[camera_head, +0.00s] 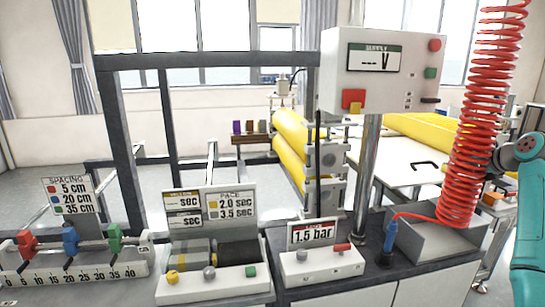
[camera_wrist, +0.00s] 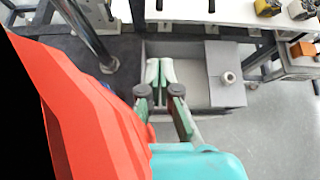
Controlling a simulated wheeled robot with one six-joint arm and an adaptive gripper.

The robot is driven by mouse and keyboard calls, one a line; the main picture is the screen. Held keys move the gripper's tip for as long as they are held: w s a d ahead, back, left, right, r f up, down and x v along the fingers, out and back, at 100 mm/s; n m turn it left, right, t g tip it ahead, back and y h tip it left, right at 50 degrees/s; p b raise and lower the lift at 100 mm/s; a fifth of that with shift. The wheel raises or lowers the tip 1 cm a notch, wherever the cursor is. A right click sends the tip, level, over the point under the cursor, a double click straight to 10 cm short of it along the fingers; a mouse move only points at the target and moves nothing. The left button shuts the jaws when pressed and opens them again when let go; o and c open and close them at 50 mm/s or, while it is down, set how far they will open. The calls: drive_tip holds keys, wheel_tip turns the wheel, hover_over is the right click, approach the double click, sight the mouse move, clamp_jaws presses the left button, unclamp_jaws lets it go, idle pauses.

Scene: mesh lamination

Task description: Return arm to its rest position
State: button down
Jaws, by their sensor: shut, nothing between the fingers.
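My gripper (camera_wrist: 160,72) shows in the wrist view with its fingertips together and nothing held between them. It hangs over an open grey bin (camera_wrist: 213,62) on the dark bench top. In the head view my teal and grey arm stands at the right edge, and the gripper itself is out of that picture. The grey bin (camera_head: 432,242) shows there to the left of my arm. A large red shape, likely the coiled hose up close, covers the left of the wrist view.
A red coiled hose (camera_head: 480,110) hangs close beside my arm, with a blue end (camera_head: 391,232) near the bin. A supply box (camera_head: 381,72) stands on a metal post (camera_head: 366,170). Yellow rollers (camera_head: 293,140) and a white table (camera_head: 400,160) lie behind. Control panels line the bench front.

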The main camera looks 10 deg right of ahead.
drive_tip(key=s+a+f+n, duration=0.15)
drive_tip(key=a+f, duration=0.35)
drive_tip(key=f, duration=0.5)
drive_tip(key=a+f+n+h, duration=0.1)
drive_tip(key=a+f+n, duration=0.25)
drive_tip(key=f, duration=0.65)
drive_tip(key=a+f+n, duration=0.1)
drive_tip(key=a+f, duration=0.4)
drive_tip(key=f, duration=0.5)
drive_tip(key=s+a+f+n+h, duration=0.1)
drive_tip(key=s+a+f+n, duration=0.6)
drive_tip(key=s+a+f, duration=0.9)
drive_tip(key=s+a+f+n+t, duration=0.1)
drive_tip(key=s+a+n, duration=0.45)
drive_tip(key=s, duration=0.65)
drive_tip(key=s+a+f+n+t, duration=0.15)
drive_tip(key=s+a+n, duration=0.45)
drive_tip(key=s, duration=0.7)
drive_tip(key=s+a+r+n, duration=0.3)
drive_tip(key=s+r+n, duration=0.2)
drive_tip(key=s+r, duration=0.2)
drive_tip(key=s+a+r+n+y, duration=0.1)
drive_tip(key=s+a+r+n, duration=0.2)
drive_tip(key=s+r+n, duration=0.2)
drive_tip(key=s+r, duration=0.3)
drive_tip(key=s, duration=0.4)
drive_tip(key=shift+s+r+t+y, duration=0.15)
drive_tip(key=shift+s+t+y, duration=0.1)
drive_tip(key=shift+t+y, duration=0.1)
